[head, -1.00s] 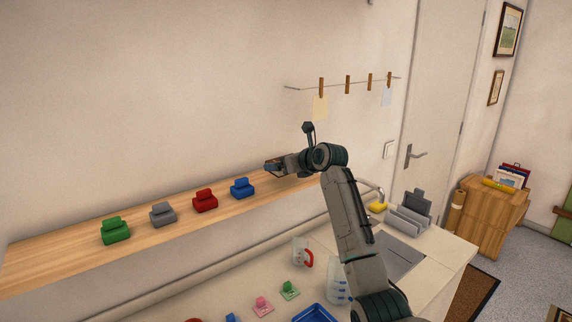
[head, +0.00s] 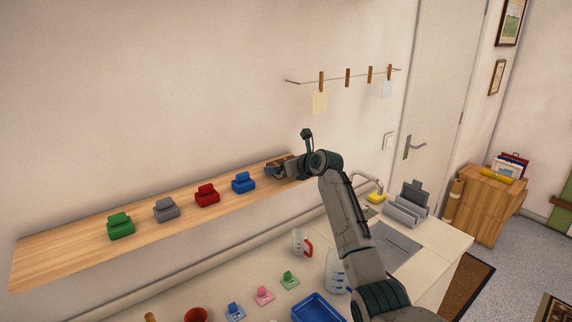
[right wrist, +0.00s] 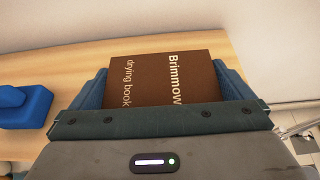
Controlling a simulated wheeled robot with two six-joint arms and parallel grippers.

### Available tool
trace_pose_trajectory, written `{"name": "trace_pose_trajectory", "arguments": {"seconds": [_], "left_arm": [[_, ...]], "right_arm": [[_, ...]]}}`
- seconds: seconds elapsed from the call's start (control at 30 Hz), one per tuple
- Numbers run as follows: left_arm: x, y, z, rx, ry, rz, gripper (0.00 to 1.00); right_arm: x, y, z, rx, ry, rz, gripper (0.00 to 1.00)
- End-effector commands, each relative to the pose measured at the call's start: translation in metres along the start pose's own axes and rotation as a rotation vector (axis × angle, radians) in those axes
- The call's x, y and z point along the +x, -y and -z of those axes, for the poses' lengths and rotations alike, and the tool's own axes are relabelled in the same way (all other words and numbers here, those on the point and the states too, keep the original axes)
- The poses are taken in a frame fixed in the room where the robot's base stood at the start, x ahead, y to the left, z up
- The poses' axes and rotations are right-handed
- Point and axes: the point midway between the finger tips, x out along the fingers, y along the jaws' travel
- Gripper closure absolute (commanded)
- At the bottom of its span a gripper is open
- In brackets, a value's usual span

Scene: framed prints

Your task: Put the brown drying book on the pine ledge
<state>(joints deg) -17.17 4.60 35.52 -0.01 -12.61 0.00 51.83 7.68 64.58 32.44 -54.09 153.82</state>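The brown drying book (right wrist: 165,82) lies between the two blue fingers of my right gripper (right wrist: 165,88), with a finger against each side edge. Its cover text reads "Brimmow drying book". In the head view my right gripper (head: 275,170) is at the right end of the pine ledge (head: 60,252), and a small brown part of the book (head: 281,159) shows behind the fingers. The book is over or on the ledge; I cannot tell whether it touches the wood. The ledge also shows in the right wrist view (right wrist: 60,62). My left gripper is not in view.
Blue (head: 243,182), red (head: 207,195), grey (head: 166,209) and green (head: 120,226) blocks stand along the ledge, left of my gripper. Below is a counter with jugs, a blue tray (head: 318,308) and a grey rack (head: 407,208). The ledge's far left is bare.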

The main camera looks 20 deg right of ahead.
Motion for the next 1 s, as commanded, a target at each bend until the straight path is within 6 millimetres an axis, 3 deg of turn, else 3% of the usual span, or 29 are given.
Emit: {"name": "trace_pose_trajectory", "arguments": {"seconds": [0.37,0.8,1.0], "left_arm": [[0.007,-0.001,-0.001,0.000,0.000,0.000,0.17],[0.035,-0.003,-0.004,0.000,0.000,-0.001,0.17],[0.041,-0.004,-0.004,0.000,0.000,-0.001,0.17]], "right_arm": [[-0.012,0.001,0.000,-0.001,0.002,0.001,0.00],[-0.091,0.001,0.001,-0.003,0.003,0.001,0.00],[-0.115,0.000,-0.001,-0.001,0.002,0.000,0.00]]}}
